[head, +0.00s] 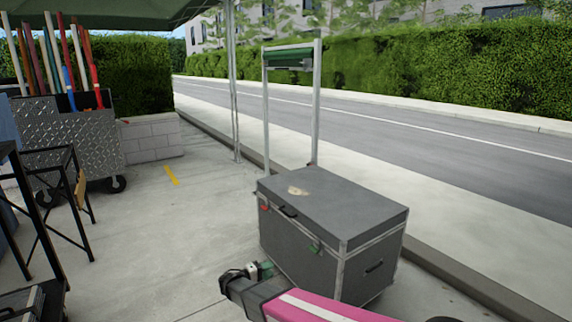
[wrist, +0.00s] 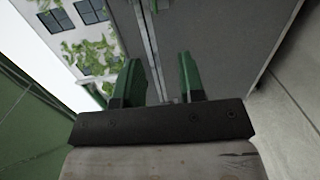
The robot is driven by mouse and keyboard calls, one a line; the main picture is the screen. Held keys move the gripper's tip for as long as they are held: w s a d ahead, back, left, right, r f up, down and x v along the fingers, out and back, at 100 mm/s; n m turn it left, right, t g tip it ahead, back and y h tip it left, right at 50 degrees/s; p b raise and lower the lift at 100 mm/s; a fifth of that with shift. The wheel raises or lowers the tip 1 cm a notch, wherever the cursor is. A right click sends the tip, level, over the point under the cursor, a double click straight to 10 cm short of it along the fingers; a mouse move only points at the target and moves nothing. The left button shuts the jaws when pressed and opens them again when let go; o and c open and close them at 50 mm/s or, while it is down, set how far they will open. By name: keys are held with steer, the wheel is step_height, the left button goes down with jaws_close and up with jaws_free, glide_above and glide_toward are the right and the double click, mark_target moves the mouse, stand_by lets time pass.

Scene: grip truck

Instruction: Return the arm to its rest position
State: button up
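My gripper (wrist: 160,82) shows in the wrist view with two green fingers held apart and nothing between them. In the head view my pink arm reaches in from the bottom right, and the dark wrist end with a bit of green (head: 265,269) is in front of the grey case, low in the picture. The fingers are mostly hidden there. The grey case (head: 335,207) stands on the pavement with its lid shut. In the wrist view a grey panel with metal edging (wrist: 210,40), seemingly the case, lies beyond the fingers. I cannot tell the gap to it.
A metal frame with a green roll (head: 290,58) stands behind the case. At left are a black folding stand (head: 75,190) and a diamond-plate cart (head: 70,140) holding coloured poles. A low block wall (head: 150,138) is beside the cart. Open pavement (head: 165,230) lies left of the case.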

steer(key=s+d+r+m+g+y, duration=0.2)
steer(key=s+d+g+y, duration=0.1)
steer(key=d, duration=0.6)
steer(key=s+d+r+m+g+y, duration=0.2)
steer(key=s+d+r+g+y, duration=0.1)
steer(key=s+d+y, duration=0.3)
steer(key=s+d+r+m+g+y, duration=0.2)
steer(key=s+d+g+y, duration=0.1)
steer(key=d, duration=0.8)
steer(key=shift+s+d+r+m+y, duration=0.3)
steer(key=shift+s+y, duration=0.6)
steer(key=shift+y, duration=0.4)
